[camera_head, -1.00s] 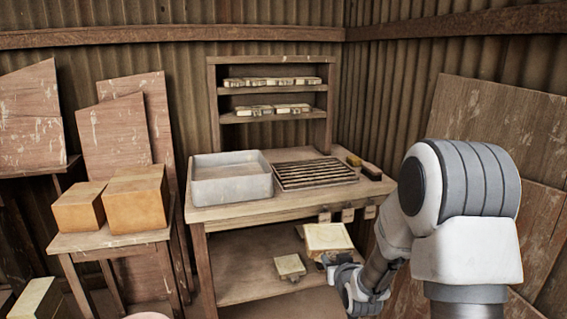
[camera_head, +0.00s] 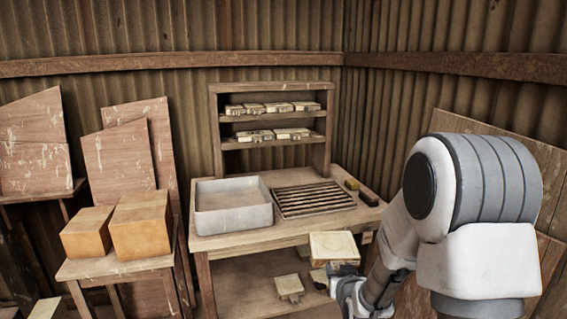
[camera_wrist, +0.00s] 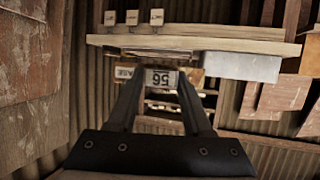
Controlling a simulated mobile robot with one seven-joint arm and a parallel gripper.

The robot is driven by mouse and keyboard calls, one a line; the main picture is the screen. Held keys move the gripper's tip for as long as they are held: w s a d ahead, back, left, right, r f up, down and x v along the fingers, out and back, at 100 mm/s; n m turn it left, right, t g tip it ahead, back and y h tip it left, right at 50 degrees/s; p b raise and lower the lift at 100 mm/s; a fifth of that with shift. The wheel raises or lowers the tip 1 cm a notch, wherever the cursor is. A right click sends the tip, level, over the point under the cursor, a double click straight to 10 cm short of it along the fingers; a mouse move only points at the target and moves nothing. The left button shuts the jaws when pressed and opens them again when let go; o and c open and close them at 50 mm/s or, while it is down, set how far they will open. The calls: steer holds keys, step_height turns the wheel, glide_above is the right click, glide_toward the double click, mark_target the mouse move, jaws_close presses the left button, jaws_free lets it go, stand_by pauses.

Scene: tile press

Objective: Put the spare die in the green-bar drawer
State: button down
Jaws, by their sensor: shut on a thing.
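My gripper (camera_head: 340,270) is shut on a pale, squarish block that looks like the spare die (camera_head: 332,246). It holds the block in front of the workbench's front edge. In the wrist view my gripper (camera_wrist: 158,77) has its two fingers close around a grey plate marked with a number, with a tan face (camera_wrist: 195,75) of the die showing beside it. No green bar can be made out in either view, so I cannot tell which drawer has it.
The workbench (camera_head: 230,243) carries a grey tray (camera_head: 233,222) and a slatted rack (camera_head: 313,199). Shelves behind hold several pale blocks (camera_head: 270,108). A small block (camera_head: 289,286) lies on the lower shelf. Boxes (camera_head: 141,224) stand left.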

steer(key=s+r+p, duration=0.3)
steer(key=r+p, duration=0.2)
steer(key=p, duration=0.4)
steer(key=shift+s, duration=0.4)
steer(key=shift+s+d, duration=0.1)
steer(key=shift+s, duration=0.05)
